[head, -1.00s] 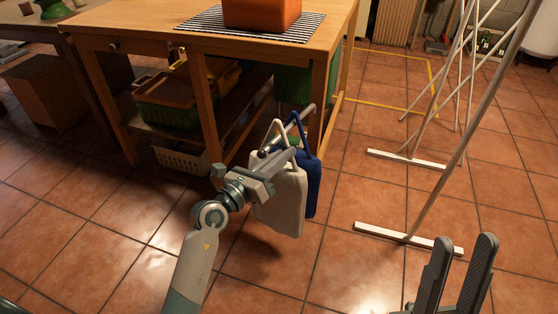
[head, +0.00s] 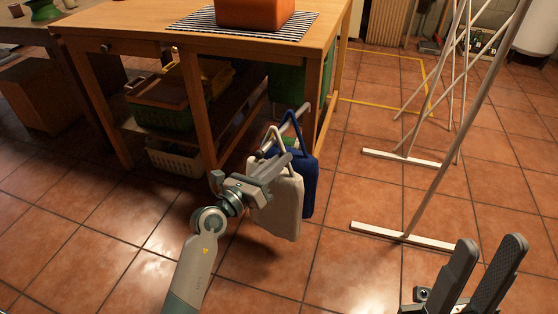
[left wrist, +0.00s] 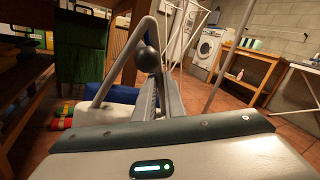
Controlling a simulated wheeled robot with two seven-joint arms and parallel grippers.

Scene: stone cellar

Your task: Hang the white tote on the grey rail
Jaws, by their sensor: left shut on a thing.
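The white tote (head: 275,208) hangs upright from my left gripper (head: 282,163), which is shut on it below its handle loop. The grey rail (head: 299,113) sticks out beside the table, and its dark ball end (left wrist: 147,60) shows inside the tote's handle loop (left wrist: 122,60) in the left wrist view. The rail appears to pass through the loop; whether the handle rests on it, I cannot tell. A blue tote (head: 310,187) hangs on the rail just behind the white one. My right gripper (head: 490,243) is open and empty at the lower right.
A wooden table (head: 150,30) with an orange box (head: 255,12) on top stands behind the rail. Crates (head: 160,115) sit on its lower shelf. A rack with slanting poles and white feet (head: 405,236) stands at the right. Tiled floor between is clear.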

